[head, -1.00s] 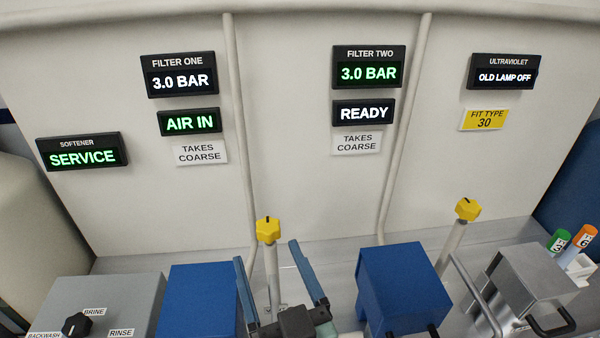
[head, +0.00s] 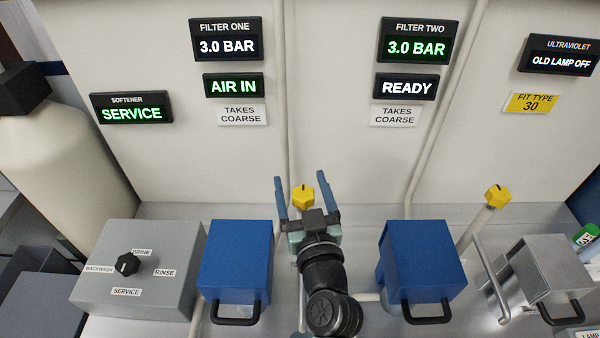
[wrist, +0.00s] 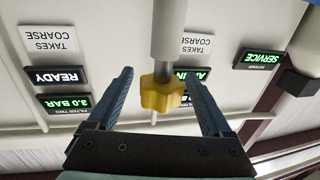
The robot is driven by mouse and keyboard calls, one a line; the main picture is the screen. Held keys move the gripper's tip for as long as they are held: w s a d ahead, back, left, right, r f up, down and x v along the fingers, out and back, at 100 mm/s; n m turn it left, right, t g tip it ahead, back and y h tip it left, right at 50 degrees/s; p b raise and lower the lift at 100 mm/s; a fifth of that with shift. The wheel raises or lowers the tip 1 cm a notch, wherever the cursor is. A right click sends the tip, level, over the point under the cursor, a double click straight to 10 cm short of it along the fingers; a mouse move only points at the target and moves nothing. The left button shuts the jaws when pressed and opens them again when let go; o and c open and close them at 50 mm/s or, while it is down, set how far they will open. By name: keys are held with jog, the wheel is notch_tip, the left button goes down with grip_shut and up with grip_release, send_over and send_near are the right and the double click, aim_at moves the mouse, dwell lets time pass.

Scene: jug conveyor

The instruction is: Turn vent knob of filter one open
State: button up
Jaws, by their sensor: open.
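The yellow vent knob of filter one (head: 303,196) sits on top of a grey post, below the filter one display (head: 225,40), which reads 3.0 BAR. A lit AIR IN sign (head: 233,86) hangs under that display. My gripper (head: 291,186) is open, with its two blue fingers on either side of the knob in the head view. In the wrist view the knob (wrist: 162,94) shows between the spread fingers (wrist: 162,88), with visible gaps on both sides. The picture there is upside down. I cannot tell how close the knob is in depth.
Blue filter housings (head: 238,262) and (head: 425,262) with black handles stand left and right of my arm. A grey softener box (head: 150,290) with a black dial is at left. Filter two's yellow knob (head: 497,195) stands further right. A pipe runs up the wall behind.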

jog(key=shift+w+a, duration=0.15)
jog(key=shift+w, duration=0.55)
jog(key=shift+c, duration=0.3)
grip_shut()
jog(key=shift+f, duration=0.1)
jog(key=shift+f+n+y+b, duration=0.15)
jog(key=shift+n+y+b, duration=0.25)
jog(key=shift+b, duration=0.7)
jog(key=n+g+y+b, duration=0.4)
jog(key=b, duration=0.3)
jog(key=s+a+n+g+y+b, duration=0.1)
jog(key=n+g+y+b, duration=0.2)
jog(key=b, duration=0.4)
jog(key=s+a+n+g+y+b, duration=0.1)
jog(key=n+g+y+b, duration=0.3)
jog(key=g+y+b, duration=0.1)
jog(key=shift+s+a+r+n+y+b, duration=0.25)
jog(key=shift+y+b, duration=0.25)
jog(key=shift+b, duration=0.85)
jog(key=shift+n+g, duration=0.25)
jog(key=shift+g, duration=0.25)
